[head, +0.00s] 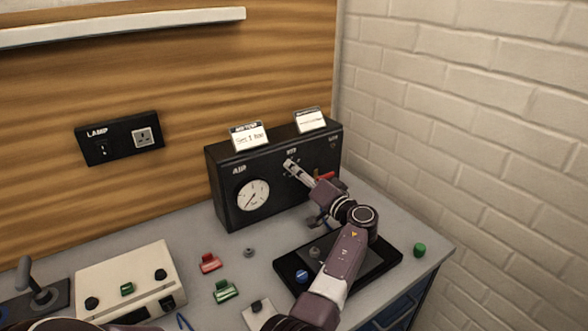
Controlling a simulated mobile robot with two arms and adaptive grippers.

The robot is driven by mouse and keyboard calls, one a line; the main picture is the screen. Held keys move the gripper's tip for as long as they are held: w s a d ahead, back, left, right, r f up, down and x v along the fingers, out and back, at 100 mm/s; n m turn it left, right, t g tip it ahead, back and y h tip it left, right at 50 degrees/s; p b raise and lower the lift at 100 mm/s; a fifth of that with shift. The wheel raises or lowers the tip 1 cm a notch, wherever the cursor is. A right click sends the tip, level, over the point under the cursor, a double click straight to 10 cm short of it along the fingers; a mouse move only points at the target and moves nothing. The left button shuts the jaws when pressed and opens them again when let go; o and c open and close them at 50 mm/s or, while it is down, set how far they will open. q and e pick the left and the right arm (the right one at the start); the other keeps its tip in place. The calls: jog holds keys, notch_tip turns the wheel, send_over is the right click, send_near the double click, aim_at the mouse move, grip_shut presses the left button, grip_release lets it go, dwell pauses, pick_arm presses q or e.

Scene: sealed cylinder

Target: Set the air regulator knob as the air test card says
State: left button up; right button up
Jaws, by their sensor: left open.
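The black air box (228,214) stands against the wood panel at the back of the bench. A round white gauge (252,195) with a dark needle is on its left front, under the word AIR. The air test card (248,138) stands on top of the box; its handwritten line is too small to read surely. The regulator knob is not clearly visible; the gripper covers that area. My right gripper is out of view.
A second card (310,120) stands on the box. A red handle (325,176) shows beside my gripper. A black tray (384,261) lies under my arm. Red (209,263) and green (225,291) parts lie left of it. A cream control box (138,278) is further left.

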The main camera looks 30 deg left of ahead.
pick_arm(q)
jog(key=shift+d, duration=0.1)
jog(key=c, duration=1)
grip_shut()
jog(key=m, duration=1.1)
jog(key=shift+m, duration=0.4)
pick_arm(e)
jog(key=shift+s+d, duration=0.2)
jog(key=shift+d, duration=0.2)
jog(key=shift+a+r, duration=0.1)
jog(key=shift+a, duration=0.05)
